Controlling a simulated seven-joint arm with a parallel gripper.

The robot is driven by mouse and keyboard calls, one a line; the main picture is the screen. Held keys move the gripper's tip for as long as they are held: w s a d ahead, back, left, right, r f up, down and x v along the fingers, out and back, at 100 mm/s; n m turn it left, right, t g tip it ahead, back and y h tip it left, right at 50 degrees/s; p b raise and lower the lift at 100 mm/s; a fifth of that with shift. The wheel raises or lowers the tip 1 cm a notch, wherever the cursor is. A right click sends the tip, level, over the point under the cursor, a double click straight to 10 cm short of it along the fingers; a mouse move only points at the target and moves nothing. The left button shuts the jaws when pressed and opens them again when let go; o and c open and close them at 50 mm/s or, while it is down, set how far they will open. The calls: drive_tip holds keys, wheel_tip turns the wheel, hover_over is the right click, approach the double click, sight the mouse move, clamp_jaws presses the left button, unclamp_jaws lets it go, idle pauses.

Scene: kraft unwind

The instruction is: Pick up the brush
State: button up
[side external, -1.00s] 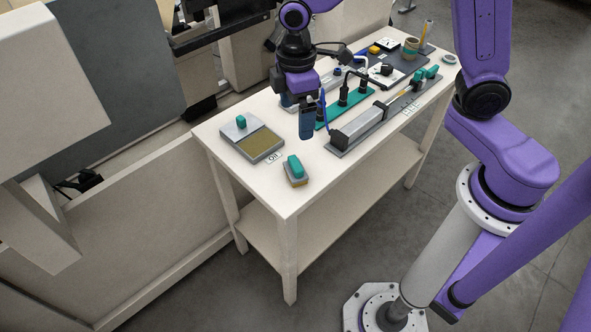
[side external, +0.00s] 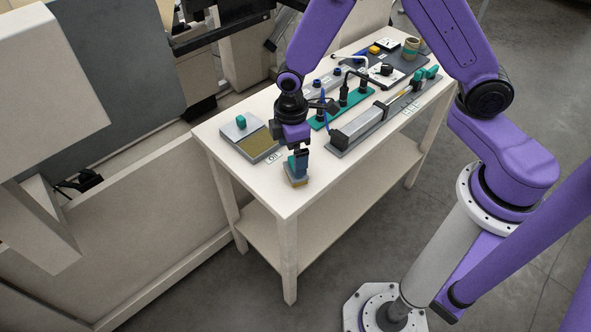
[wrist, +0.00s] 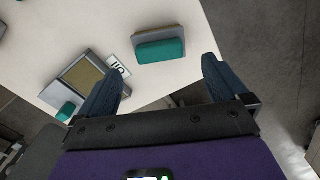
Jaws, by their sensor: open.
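The brush (side external: 295,182), a small block with a teal grip over a grey and tan base, lies near the table's front corner. It also shows in the wrist view (wrist: 160,47), ahead of the fingers. My gripper (side external: 299,163) is above the brush in the side view and partly hides its teal grip. In the wrist view my gripper (wrist: 164,68) is open and empty, its two dark blue fingers apart, with the brush lying between their lines.
A grey tray (side external: 262,146) with a tan surface and a teal-knobbed lid is left of the brush, by an OIL label (side external: 273,157). A long grey fixture (side external: 360,128) and a green strip (side external: 345,108) stand behind to the right. The table's front edge is close.

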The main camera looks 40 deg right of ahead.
drive_tip(key=shift+s+d+f, duration=0.1)
drive_tip(key=shift+d+f, duration=0.05)
drive_tip(key=shift+f, duration=2.6)
drive_tip(key=c, duration=1.1)
drive_tip(key=shift+c, duration=0.2)
drive_tip(key=shift+r, duration=0.15)
drive_tip(key=shift+r, duration=0.6)
drive_tip(key=s+d+r, duration=0.5)
drive_tip(key=s+r, duration=0.6)
drive_tip(key=s, duration=0.2)
drive_tip(key=shift+r, duration=0.25)
